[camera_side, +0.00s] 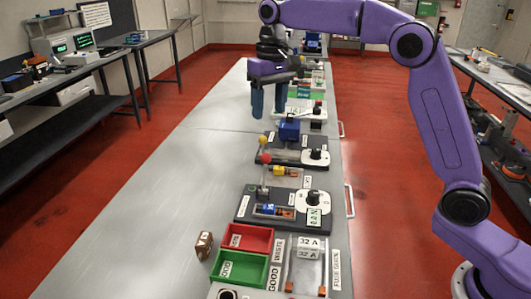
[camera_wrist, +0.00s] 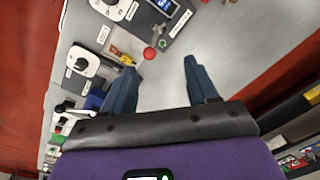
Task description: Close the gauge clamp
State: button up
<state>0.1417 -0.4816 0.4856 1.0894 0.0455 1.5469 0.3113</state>
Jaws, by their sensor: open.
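My gripper (camera_side: 269,106) is open and empty, its blue fingers pointing down above the bench, left of the row of stations. In the wrist view my gripper (camera_wrist: 160,67) has bare bench between its fingers. A red ball knob (camera_side: 265,158) sits at the left edge of a station in the row; it shows just beyond the fingertips in the wrist view (camera_wrist: 149,53), apart from them. A yellow ball (camera_side: 262,140) and a blue block (camera_side: 289,129) stand at the dark station behind. Which part is the gauge clamp, I cannot tell for certain.
Dark panels with white dials (camera_side: 316,156) line the bench's right side. A yellow-and-red cylinder (camera_side: 279,171) lies between two panels. The bench's left side is clear.

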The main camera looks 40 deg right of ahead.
jog(key=w+d+m, duration=0.2)
jog(key=w+d, duration=0.2)
jog(key=w, duration=0.1)
send_over(264, 176)
jog(key=w+d, duration=0.2)
notch_tip(264, 176, down, 17)
jog(key=shift+r, duration=0.1)
jog(key=shift+c, duration=0.3)
grip_shut()
